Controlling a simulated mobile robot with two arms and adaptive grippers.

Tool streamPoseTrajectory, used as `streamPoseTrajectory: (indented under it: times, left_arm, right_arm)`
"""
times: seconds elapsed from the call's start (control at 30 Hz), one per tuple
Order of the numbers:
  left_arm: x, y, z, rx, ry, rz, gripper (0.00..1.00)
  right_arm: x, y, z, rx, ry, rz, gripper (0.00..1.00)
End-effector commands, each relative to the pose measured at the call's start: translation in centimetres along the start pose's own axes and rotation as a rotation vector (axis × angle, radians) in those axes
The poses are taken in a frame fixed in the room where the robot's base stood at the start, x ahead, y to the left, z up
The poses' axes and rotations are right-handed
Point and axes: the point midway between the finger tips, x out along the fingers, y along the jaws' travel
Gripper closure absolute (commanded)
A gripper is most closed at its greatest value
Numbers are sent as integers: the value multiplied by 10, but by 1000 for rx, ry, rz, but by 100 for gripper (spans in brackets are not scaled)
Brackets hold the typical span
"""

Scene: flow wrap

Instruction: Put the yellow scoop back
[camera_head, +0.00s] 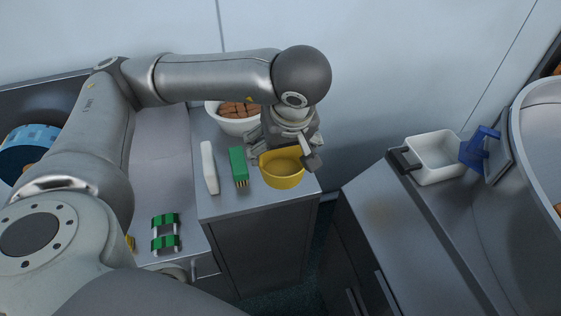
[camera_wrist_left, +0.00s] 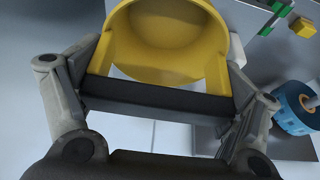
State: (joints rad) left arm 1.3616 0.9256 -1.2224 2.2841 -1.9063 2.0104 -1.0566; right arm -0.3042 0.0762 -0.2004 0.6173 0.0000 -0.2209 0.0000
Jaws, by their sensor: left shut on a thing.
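The yellow scoop (camera_head: 283,172) is a round, open cup over the front right corner of the small cabinet top. My left gripper (camera_head: 284,150) reaches in from behind and above and is shut on it. In the left wrist view the scoop (camera_wrist_left: 172,38) shows its hollow inside, with a dark bar (camera_wrist_left: 155,97) along its near side between the two fingers. Its inside looks empty. I cannot tell whether the scoop touches the cabinet top. My right gripper is not in view.
A white bowl of brown pieces (camera_head: 238,124) stands behind. A green brush (camera_head: 239,167) and a white bar (camera_head: 209,167) lie left of the scoop. A white container (camera_head: 435,158) and a blue scoop-like thing (camera_head: 480,148) are on the right machine. A gap separates cabinet and machine.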

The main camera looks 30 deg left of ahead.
Motion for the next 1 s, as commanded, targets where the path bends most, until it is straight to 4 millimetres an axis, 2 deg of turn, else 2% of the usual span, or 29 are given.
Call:
streamPoseTrajectory:
  times: [0.3, 0.4, 0.6, 0.9, 1.0]
  left_arm:
    - [53, 14, -42, -6, -5, -7, 44]
    - [68, 19, -64, -6, -2, -9, 44]
    - [112, 27, -73, -1, -2, -7, 44]
    - [143, 32, -82, 0, -1, -5, 44]
    - [156, 31, -73, 4, -3, -6, 44]
  right_arm:
    - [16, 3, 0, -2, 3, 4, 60]
    - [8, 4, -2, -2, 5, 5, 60]
    - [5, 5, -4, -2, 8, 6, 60]
    - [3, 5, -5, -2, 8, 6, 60]
    - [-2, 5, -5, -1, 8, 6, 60]
